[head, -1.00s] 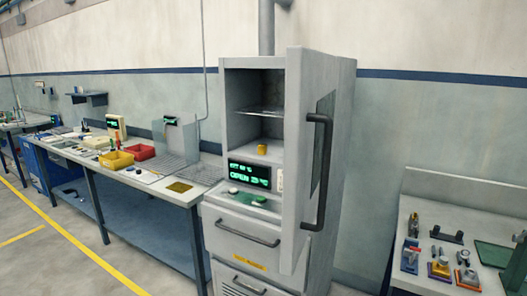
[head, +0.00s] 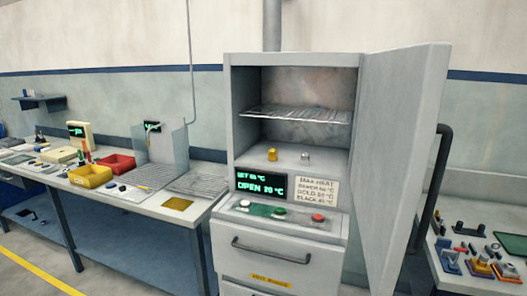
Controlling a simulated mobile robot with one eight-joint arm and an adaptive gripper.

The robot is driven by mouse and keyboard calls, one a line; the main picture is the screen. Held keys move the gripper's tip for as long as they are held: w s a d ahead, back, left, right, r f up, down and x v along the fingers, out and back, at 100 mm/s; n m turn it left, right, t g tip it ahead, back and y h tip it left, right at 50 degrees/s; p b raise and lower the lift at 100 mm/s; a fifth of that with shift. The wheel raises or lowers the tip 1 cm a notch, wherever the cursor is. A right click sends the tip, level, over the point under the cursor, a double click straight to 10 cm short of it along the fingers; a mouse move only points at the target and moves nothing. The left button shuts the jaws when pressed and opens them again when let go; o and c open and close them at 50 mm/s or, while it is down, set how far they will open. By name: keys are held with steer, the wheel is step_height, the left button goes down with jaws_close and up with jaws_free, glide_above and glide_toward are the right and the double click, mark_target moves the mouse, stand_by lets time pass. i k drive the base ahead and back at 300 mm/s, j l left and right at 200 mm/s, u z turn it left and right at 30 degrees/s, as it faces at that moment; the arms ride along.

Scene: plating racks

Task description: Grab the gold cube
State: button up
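The gold cube (head: 272,155) is a small yellow-gold block in the head view. It sits on the floor of the open oven chamber (head: 240,110), towards the left and near the front. A small silver piece (head: 305,157) stands to its right on the same floor, apart from it. My gripper is not in view.
The oven door (head: 400,165) stands open on the right side. A wire rack (head: 300,115) spans the chamber above the cube. Below are a display, buttons and a drawer (head: 270,252). Benches with trays and parts flank the oven; yellow (head: 90,176) and red bins sit left.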

mark_target(272, 153)
steer(key=i+j+z, duration=0.1)
steer(key=i+j, duration=0.2)
steer(key=i+j+z, duration=0.15)
steer(key=i+j, duration=0.2)
steer(key=i+j+z, duration=0.1)
steer(key=i+j, duration=0.2)
steer(key=i+j+z, duration=0.15)
steer(key=j, duration=0.35)
steer(key=i+j+z, duration=0.1)
steer(key=i+j, duration=0.25)
steer(key=i+j+z, duration=0.1)
steer(key=i+j, duration=0.15)
steer(key=j, duration=0.25)
